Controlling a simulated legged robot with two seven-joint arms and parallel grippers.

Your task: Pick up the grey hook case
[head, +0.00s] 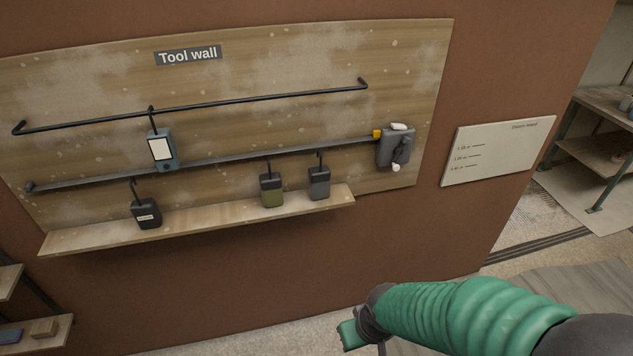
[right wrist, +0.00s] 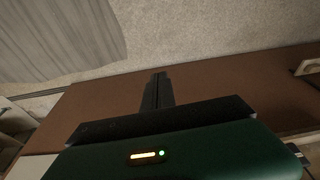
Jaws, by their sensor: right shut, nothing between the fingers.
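The grey hook case (head: 319,184) is a small dark grey box with a black hook, hanging on the lower rail (head: 230,158) of the tool wall, just over the wooden ledge. My right gripper (right wrist: 157,90) is shut and empty in the right wrist view, against brown wall and floor. In the head view my right arm comes in from the lower right, well below and apart from the case; its fingers are hard to make out there. My left gripper is not in view.
An olive case (head: 271,190) hangs just left of the grey one. A black labelled case (head: 146,213) and a blue-grey case (head: 162,149) hang farther left. A larger grey device (head: 397,150) is at the rail's right end. The wooden ledge (head: 200,226) runs below.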

